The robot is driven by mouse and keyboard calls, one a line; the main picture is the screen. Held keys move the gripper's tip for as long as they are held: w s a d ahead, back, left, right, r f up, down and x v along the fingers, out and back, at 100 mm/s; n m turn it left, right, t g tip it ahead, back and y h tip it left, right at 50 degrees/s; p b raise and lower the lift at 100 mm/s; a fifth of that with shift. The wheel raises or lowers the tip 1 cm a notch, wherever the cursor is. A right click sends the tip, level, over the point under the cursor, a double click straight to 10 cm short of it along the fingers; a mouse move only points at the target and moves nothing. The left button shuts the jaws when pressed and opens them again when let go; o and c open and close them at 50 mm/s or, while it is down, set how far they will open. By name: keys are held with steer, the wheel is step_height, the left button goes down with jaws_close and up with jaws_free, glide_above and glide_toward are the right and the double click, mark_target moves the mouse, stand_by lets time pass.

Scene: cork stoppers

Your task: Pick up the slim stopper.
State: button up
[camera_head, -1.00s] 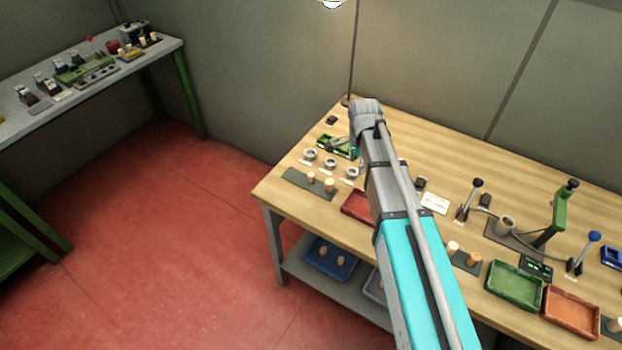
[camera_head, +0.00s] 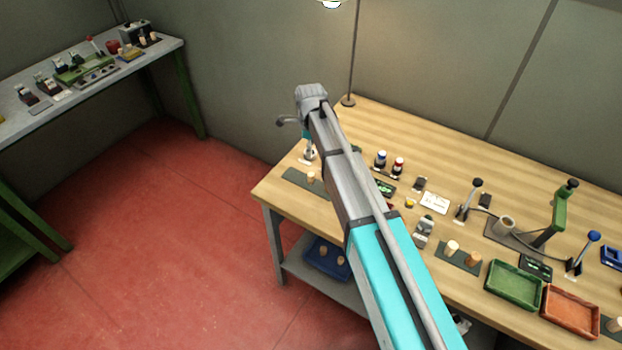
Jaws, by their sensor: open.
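A small tan cork stopper (camera_head: 311,177) stands on a dark mat (camera_head: 295,178) at the table's left front corner. Two more, one pale (camera_head: 453,247) and one browner (camera_head: 474,259), stand on another dark mat (camera_head: 456,262) at the front. I cannot tell from this view which stopper is the slim one. My gripper (camera_head: 308,148) hangs down at the end of my arm, above the table's left end, just behind the first stopper. It is small here and partly hidden by my arm. It is open, and I see nothing held in it.
A green tray (camera_head: 514,284) and an orange tray (camera_head: 571,311) lie at the right front. A green post stand (camera_head: 557,220) and levers rise at the right. A blue tray (camera_head: 328,261) with stoppers is on the lower shelf. The table's back middle is clear.

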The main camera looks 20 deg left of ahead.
mark_target(311, 174)
steer(key=shift+f, duration=0.15)
step_height(311, 174, down, 8)
steer(key=b, duration=0.8)
steer(key=shift+f, duration=0.2)
steer(key=shift+b, duration=0.3)
steer(key=shift+w+f+b, duration=0.2)
steer(key=shift+f+b, duration=2.35)
steer(key=shift+f, duration=0.05)
steer(key=c, duration=0.8)
